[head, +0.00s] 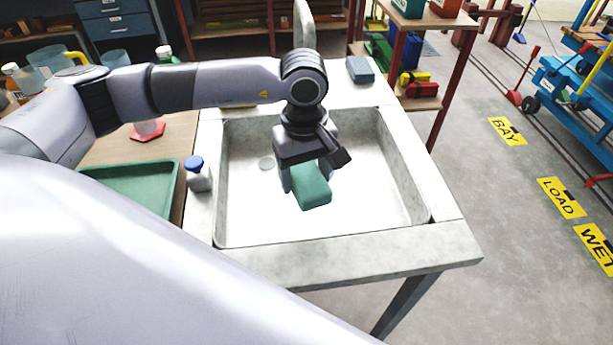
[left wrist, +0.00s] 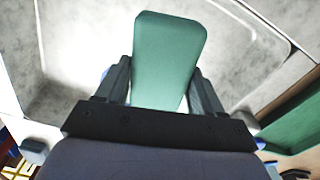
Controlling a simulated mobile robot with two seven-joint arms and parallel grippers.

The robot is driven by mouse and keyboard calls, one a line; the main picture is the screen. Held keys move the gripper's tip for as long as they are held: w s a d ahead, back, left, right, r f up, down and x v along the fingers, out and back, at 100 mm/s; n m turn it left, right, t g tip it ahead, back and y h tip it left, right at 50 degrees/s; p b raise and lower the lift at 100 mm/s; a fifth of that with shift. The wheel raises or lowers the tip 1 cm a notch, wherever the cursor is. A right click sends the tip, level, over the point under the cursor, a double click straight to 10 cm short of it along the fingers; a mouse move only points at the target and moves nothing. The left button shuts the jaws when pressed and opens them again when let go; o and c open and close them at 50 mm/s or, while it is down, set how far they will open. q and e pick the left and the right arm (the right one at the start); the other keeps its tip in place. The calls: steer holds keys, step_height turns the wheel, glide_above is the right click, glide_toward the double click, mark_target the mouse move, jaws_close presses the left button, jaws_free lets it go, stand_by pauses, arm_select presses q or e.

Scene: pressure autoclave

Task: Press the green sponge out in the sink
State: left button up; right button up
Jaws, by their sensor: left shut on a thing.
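The green sponge (head: 312,189) is held between the two fingers of my left gripper (head: 309,180), over the basin of the sink (head: 394,172). In the left wrist view the sponge (left wrist: 168,58) sticks out beyond the fingers of the left gripper (left wrist: 163,85), which are shut on its sides. The sponge looks whole and block-shaped. I cannot tell whether its lower end touches the basin floor. My right gripper is not in view.
A grey-blue block (head: 360,69) lies on the back rim near the tap (head: 304,25). A green tray (head: 130,188) is on the table at left.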

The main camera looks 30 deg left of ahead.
arm_select(q)
steer(key=n, duration=0.5)
steer(key=shift+w+a+f+p, duration=0.1)
steer(key=shift+w+f+p, duration=0.1)
steer(key=shift+f+p, duration=0.2)
steer(key=n, duration=0.5)
steer(key=f+n+p, duration=0.1)
steer(key=n, duration=0.1)
steer(key=shift+w+a+f, duration=0.1)
steer(key=shift+w, duration=0.2)
steer(key=n, duration=0.3)
steer(key=f+n+p, duration=0.1)
steer(key=n, duration=0.3)
steer(key=shift+w+a+f, duration=0.1)
steer(key=shift+w, duration=0.05)
steer(key=shift+a+f+n, duration=0.1)
steer(key=shift+f+n, duration=0.6)
steer(key=shift+n, duration=0.6)
steer(key=shift+a+f+n, duration=0.1)
steer(key=shift+f+n, duration=0.6)
steer(key=shift+n, duration=0.6)
steer(key=shift+w+f+b, duration=0.1)
steer(key=shift+f+b, duration=1.3)
steer(key=shift+f, duration=0.8)
steer(key=shift+f+b, duration=0.45)
steer(key=shift+f, duration=0.1)
steer(key=shift+r, duration=0.1)
